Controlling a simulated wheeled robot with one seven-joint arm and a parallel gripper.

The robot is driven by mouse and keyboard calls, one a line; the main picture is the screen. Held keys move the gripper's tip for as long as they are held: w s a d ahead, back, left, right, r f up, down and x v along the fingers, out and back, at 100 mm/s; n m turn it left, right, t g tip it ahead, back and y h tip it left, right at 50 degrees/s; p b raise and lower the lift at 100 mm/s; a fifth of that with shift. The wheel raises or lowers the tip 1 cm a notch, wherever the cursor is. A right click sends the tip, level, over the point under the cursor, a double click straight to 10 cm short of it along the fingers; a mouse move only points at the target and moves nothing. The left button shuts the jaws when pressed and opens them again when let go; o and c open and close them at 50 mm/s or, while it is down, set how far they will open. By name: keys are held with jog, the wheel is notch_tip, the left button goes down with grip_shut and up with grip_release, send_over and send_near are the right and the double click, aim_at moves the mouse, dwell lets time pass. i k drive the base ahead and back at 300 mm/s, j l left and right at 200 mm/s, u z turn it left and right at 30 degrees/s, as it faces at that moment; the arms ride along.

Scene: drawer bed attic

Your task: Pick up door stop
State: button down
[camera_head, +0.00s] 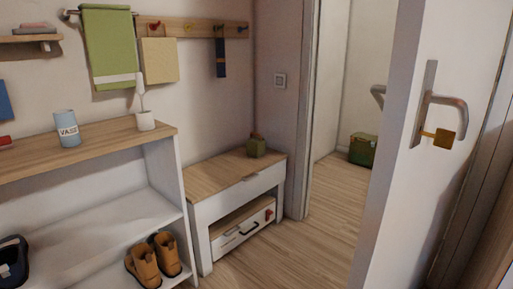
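I cannot pick out a door stop for certain. A white door (420,200) stands open at the right, with a metal lever handle (446,100) and a small yellow-brown square piece at the handle (444,136). The floor by the door's visible part looks bare; its bottom edge is out of view. My gripper is not in view.
A green box (362,149) sits beyond the doorway. The wooden floor (315,235) between bench and door is clear.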

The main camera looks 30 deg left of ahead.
aim_at(255, 146)
jog(key=j, duration=0.7)
jog(key=i+j, duration=0.1)
jog(key=j, duration=0.55)
jog(key=i+j, duration=0.6)
jog(key=i, duration=0.15)
jog(key=i+j+u, duration=0.1)
jog(key=i+j, duration=0.5)
jog(key=i, duration=0.15)
jog(key=i+j, duration=0.1)
jog(key=i, duration=0.4)
jog(key=i+j, duration=0.1)
jog(key=i, duration=0.35)
